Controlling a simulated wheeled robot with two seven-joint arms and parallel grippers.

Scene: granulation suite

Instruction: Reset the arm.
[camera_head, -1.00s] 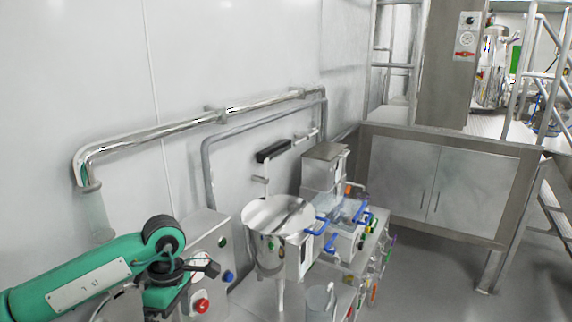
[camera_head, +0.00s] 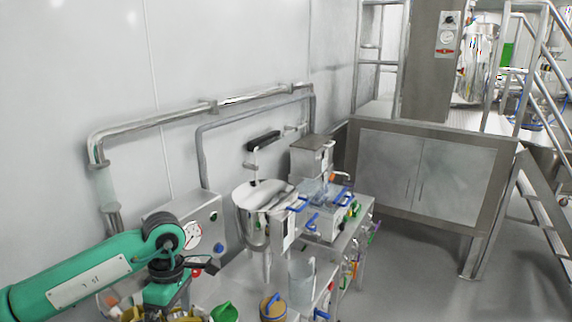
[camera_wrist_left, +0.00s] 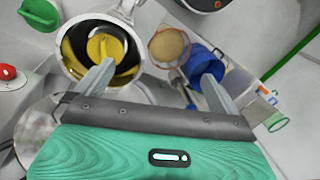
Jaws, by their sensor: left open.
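My green left arm (camera_head: 95,265) comes in from the lower left in the head view, with its wrist bent down over the near end of the steel bench. My left gripper (camera_wrist_left: 155,73) is open in the left wrist view, its two grey fingers wide apart with nothing held between them. Beyond the fingers are a steel bowl with a yellow knob-like piece (camera_wrist_left: 103,47) in it, a round container of tan material (camera_wrist_left: 168,45) and a blue item (camera_wrist_left: 205,62). In the head view the fingertips are hidden at the lower edge. My right gripper is in neither view.
A steel vessel (camera_head: 262,196), a clear beaker (camera_head: 301,277) and a blue-handled box (camera_head: 326,222) stand along the bench. A control box (camera_head: 190,225) stands by the wall beside my wrist. Open floor (camera_head: 400,280) lies to the right, before the steel platform (camera_head: 425,180).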

